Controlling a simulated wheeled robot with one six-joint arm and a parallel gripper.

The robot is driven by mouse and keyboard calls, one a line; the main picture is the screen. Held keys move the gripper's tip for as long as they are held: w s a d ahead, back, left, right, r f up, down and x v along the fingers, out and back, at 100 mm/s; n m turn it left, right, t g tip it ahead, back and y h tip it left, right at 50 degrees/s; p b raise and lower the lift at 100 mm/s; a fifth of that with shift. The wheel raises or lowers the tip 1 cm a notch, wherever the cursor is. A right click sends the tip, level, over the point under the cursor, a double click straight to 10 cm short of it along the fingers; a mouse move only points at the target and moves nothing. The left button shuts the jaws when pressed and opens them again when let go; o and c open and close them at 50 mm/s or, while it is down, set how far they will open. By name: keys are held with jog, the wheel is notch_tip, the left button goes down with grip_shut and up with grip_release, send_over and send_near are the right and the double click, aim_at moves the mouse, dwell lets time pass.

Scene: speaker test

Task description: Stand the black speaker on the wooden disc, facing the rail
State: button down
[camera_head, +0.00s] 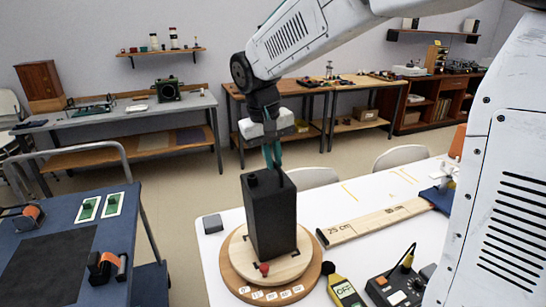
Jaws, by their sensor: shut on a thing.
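The black speaker (270,222) is a tall upright box over the pale wooden disc (292,266). Its base appears to meet the disc, inside dark corner marks; I cannot tell whether it bears fully on it. The two sides I see are plain black, so its front is not visible. My gripper (274,164) comes from above, its teal fingers shut on the speaker near its top back edge; the fingertips are partly hidden. The wooden rail (375,221), marked 25 cm and 50 cm, runs off to the right of the disc.
The disc sits on a darker round base (238,281) with a red knob (264,268) and white labels. A yellow meter (344,291) and black control box (395,288) stand at front right. A small grey block (212,223) lies left. A blue cart (75,245) stands left.

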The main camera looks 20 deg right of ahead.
jog(key=c, duration=1.4)
grip_release()
jog(key=shift+c, duration=0.2)
notch_tip(320, 180, up, 8)
jog(key=a, duration=0.1)
jog(key=s+d+f, duration=0.1)
jog(key=s+f, duration=0.1)
jog(key=s, duration=0.7)
jog(key=s+d+f+t+y, duration=0.1)
jog(key=s+d+f, duration=0.1)
jog(key=s, duration=0.7)
jog(key=s+d+f+y, duration=0.1)
jog(key=s+d+f, duration=0.1)
jog(key=s, duration=0.7)
jog(key=shift+f, duration=0.8)
